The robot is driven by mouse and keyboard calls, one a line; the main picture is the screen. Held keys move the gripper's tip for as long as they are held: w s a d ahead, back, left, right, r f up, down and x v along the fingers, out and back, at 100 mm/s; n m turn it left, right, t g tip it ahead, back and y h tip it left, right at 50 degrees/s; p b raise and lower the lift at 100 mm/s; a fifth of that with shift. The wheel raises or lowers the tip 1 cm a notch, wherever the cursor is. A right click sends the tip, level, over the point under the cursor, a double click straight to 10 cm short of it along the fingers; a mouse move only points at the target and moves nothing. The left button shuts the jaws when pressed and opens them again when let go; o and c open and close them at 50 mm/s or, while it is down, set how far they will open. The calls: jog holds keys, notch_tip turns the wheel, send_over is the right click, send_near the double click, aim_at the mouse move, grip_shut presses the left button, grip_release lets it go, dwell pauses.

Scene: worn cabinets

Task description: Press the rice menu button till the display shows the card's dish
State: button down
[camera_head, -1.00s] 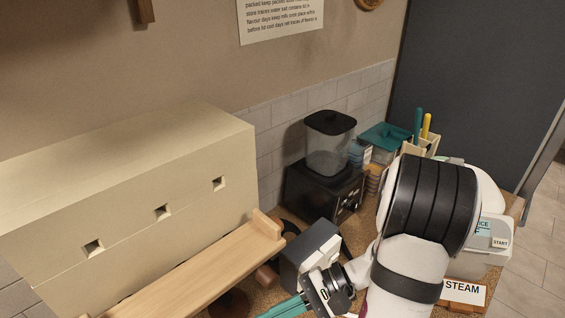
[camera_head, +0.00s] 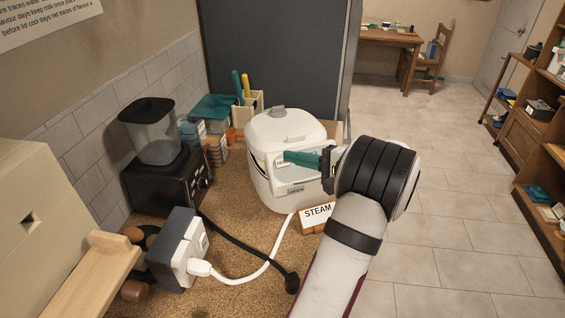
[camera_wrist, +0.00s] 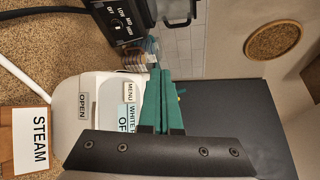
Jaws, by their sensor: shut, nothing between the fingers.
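The white rice cooker (camera_head: 268,185) stands on the cork-coloured counter. Its OPEN label (camera_head: 296,190) faces me. The card (camera_head: 318,212) leans at its front right and reads STEAM; it also shows sideways in the wrist view (camera_wrist: 38,138). In the wrist view the MENU button (camera_wrist: 129,92) is uncovered, just left of my fingertips. The display (camera_wrist: 125,116) beside it shows "WHITE" and "OF", the rest hidden by my gripper. My gripper (camera_head: 286,158), with teal fingers, is shut and empty in front of the cooker's face. I cannot tell whether it touches.
A black blender (camera_head: 157,160) and a power socket block (camera_head: 180,248) stand to the left, with the white cord (camera_head: 250,277) and a dark cable on the counter. Teal and yellow utensils (camera_head: 240,85) stand behind. A dark panel (camera_head: 275,60) rises behind the cooker.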

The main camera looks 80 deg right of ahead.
aim_at(279, 159)
jog(key=shift+s+d+r+h, duration=0.3)
jog(key=shift+s+d+h, duration=0.1)
jog(key=shift+s, duration=0.35)
jog(key=shift+f, duration=0.1)
jog(key=shift+w+d+f, duration=0.5)
jog(key=shift+d+f, duration=0.35)
jog(key=shift+f, duration=0.2)
jog(key=shift+w+d+f, duration=0.55)
jog(key=shift+d+f, duration=0.35)
jog(key=shift+f, duration=0.15)
jog(key=shift+w+d+f, duration=0.5)
jog(key=shift+d+f, duration=0.35)
jog(key=shift+f, duration=0.2)
jog(key=shift+f, duration=0.1)
jog(key=shift+w+d+f, duration=0.15)
jog(key=shift+d+f, duration=0.05)
jog(key=shift+d, duration=0.05)
jog(key=shift+w+d+f, duration=0.1)
jog(key=shift+d+f, duration=0.1)
jog(key=shift+f, duration=0.1)
jog(key=shift+s+a+r, duration=0.25)
jog(key=shift+a+r, duration=0.25)
jog(key=shift+r, duration=0.1)
